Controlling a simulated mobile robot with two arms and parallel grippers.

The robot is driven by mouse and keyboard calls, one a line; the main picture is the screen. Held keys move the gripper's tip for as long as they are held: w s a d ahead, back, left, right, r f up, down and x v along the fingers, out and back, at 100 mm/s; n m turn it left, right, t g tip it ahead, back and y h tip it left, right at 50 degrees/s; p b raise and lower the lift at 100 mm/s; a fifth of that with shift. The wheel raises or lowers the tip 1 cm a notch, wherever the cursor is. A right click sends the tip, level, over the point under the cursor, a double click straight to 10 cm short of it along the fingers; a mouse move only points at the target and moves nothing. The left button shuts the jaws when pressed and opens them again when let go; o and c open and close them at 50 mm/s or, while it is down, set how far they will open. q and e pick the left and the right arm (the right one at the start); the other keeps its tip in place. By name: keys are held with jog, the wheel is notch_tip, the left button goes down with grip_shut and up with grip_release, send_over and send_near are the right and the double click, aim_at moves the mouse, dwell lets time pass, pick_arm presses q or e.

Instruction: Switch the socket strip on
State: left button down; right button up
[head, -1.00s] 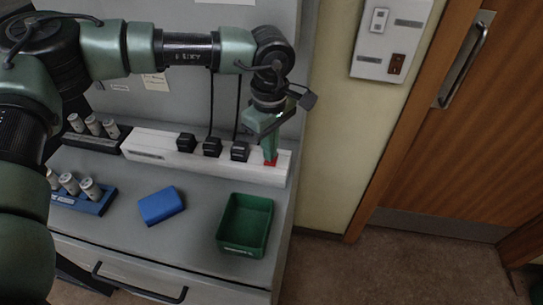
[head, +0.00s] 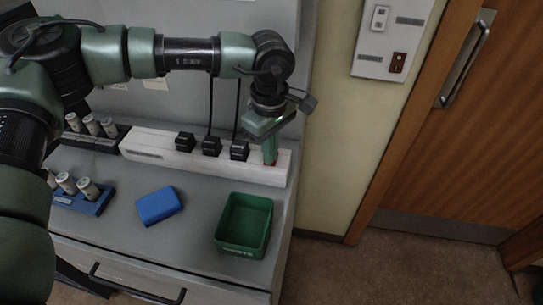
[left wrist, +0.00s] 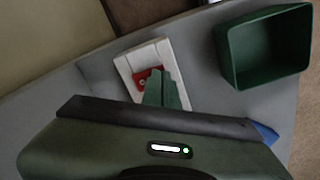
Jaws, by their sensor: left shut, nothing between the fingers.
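The white socket strip (head: 165,149) lies along the back of the grey console top, with several black plugs (head: 211,146) in it. Its red switch (head: 275,164) is at the right end, mostly hidden behind my gripper in the head view. My left gripper (head: 270,161) is shut and empty, pointing down with its tips at the red switch. In the left wrist view the red switch (left wrist: 141,79) shows beside the fingertips on the end of the strip (left wrist: 126,67). I cannot tell whether the tips touch it. My right gripper is not in view.
A green bin (head: 221,238) and a blue block (head: 159,205) stand in front of the strip. Racks with white cylinders (head: 87,189) stand at the left. A wall panel (head: 377,62) and a wooden door (head: 480,140) are to the right.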

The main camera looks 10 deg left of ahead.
pick_arm(q)
jog(key=shift+f, duration=0.3)
jog(key=shift+r, duration=0.1)
jog(key=shift+w+r+p, duration=0.1)
jog(key=shift+r+p, duration=0.3)
jog(key=shift+r, duration=0.5)
jog(key=shift+r+p, duration=1.15)
jog(key=shift+r, duration=1.45)
